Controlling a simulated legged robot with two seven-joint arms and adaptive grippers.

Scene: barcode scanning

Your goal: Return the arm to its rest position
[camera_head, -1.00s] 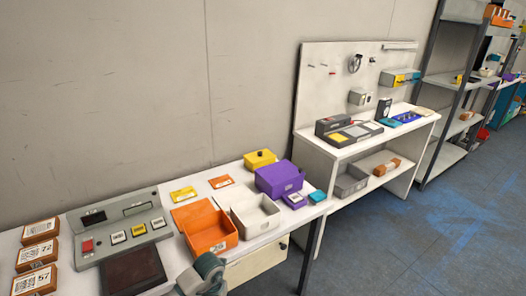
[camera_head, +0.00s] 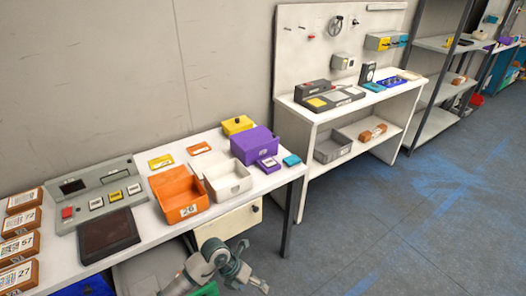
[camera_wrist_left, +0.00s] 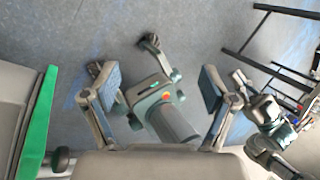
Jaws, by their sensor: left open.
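My left arm shows at the bottom of the head view, below and in front of the table's front edge, with the left gripper (camera_head: 245,274) low over the floor. In the left wrist view the two fingers of the left gripper (camera_wrist_left: 160,80) are spread wide. Nothing is held between them; grey parts of my own body show behind the gap. My right gripper cannot be made out in the head view.
The white table (camera_head: 140,232) holds an orange bin (camera_head: 180,196), a white bin (camera_head: 228,181), a purple box (camera_head: 253,145), a grey scanner panel (camera_head: 97,180) and brown boxes (camera_head: 22,245). A green edge (camera_wrist_left: 38,125) lies left of the gripper. Blue-grey floor (camera_head: 380,220) is open at right.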

